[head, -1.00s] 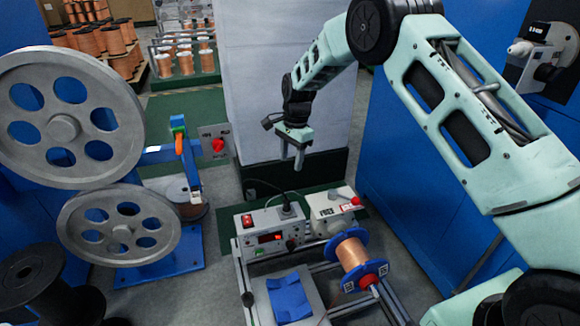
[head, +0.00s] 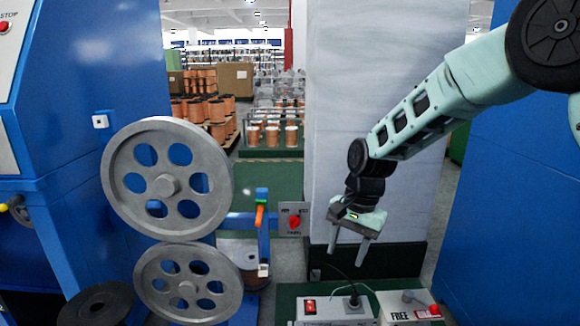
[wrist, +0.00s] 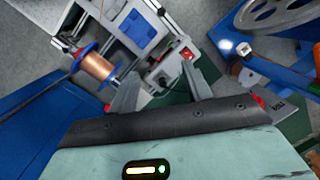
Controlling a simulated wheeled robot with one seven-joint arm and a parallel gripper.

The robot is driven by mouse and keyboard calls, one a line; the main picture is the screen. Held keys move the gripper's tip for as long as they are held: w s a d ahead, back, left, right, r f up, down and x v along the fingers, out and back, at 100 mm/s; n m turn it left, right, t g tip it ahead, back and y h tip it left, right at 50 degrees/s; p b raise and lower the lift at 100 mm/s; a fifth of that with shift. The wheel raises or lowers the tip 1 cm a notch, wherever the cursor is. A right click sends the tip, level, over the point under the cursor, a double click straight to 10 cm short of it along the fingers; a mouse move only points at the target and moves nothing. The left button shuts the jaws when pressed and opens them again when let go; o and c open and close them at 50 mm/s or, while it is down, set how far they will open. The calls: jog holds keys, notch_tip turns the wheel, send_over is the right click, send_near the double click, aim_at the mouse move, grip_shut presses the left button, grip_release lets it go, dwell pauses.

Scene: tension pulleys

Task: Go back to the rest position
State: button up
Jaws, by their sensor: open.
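My gripper (head: 347,249) hangs from my pale green arm at the right of the head view, in front of the white pillar. Its two fingers point down and stand apart with nothing between them. In the wrist view my gripper (wrist: 160,92) also shows spread and empty fingers. Beyond them lie the winding bench, a copper spool (wrist: 97,67) with blue flanges and a blue pad (wrist: 138,28). The gripper is above the bench and touches nothing that I can see.
Two grey pulley wheels (head: 167,183) stand one above the other at the left, beside a blue post with a red-knob box (head: 294,219). Control boxes (head: 333,309) sit below the gripper. Blue cabinets flank both sides. Copper spools (head: 205,108) stand at the back.

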jog(key=s+a+r+n, duration=0.2)
jog(key=s+r+n, duration=0.1)
jog(key=s, duration=0.4)
jog(key=s+a+r+n, duration=0.1)
jog(key=s+r+n, duration=0.15)
jog(key=s, duration=0.45)
jog(key=s+d+n+h, duration=0.15)
jog(key=s+n, duration=0.25)
jog(key=s, duration=0.5)
jog(key=s+d+n, duration=0.3)
jog(key=s+n, duration=0.2)
jog(key=s, duration=0.3)
notch_tip(320, 180, up, 22)
jog(key=p, duration=2.2)
jog(key=shift+r+t+p, duration=0.15)
jog(key=shift+t+p, duration=0.15)
jog(key=shift+p, duration=0.05)
